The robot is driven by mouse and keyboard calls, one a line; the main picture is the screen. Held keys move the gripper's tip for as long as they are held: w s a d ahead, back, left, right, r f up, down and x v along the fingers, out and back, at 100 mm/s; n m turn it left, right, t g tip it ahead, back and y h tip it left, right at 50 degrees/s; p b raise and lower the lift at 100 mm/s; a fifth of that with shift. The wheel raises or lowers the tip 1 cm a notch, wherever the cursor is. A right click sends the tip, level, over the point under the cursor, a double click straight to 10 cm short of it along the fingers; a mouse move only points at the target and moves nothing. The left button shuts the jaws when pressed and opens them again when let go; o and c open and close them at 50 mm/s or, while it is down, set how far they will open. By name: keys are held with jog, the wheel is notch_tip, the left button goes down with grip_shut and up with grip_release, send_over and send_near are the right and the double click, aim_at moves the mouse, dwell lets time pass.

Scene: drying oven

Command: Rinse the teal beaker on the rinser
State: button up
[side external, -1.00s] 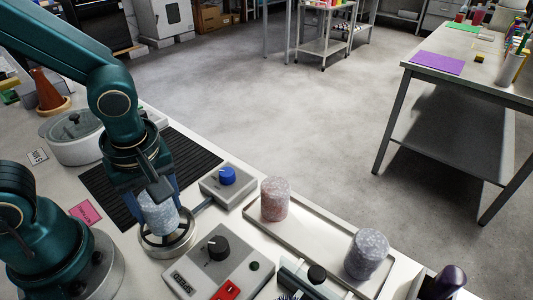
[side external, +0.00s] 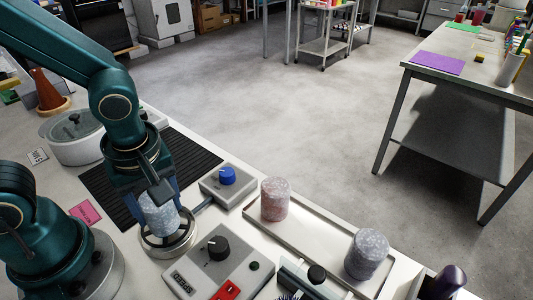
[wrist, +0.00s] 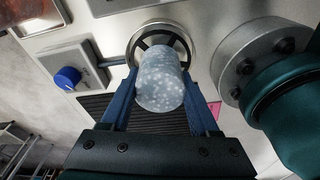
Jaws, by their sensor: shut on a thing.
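A speckled pale blue-grey beaker (side external: 160,218) is between the fingers of my gripper (side external: 160,200), which is shut on it. The beaker is over the round metal rinser (side external: 170,247), a ring with dark spokes. In the wrist view the beaker (wrist: 161,82) lies between the two blue fingers, with the rinser ring (wrist: 163,38) behind its far end. I cannot tell whether the beaker touches the rinser. Two other speckled beakers stand on the long tray (side external: 318,252): a reddish one (side external: 275,200) and a grey-lilac one (side external: 367,254).
A box with a blue knob (side external: 227,176) is joined to the rinser. A control box with a black knob (side external: 218,247) and red switch stands in front. A black ribbed mat (side external: 105,190) lies behind my gripper. A lidded pot (side external: 75,138) is at the left.

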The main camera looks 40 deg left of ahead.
jog(key=shift+f, duration=0.5)
dwell(1.0)
dwell(1.2)
jog(key=shift+r, duration=1.95)
jog(key=shift+r, duration=1.4)
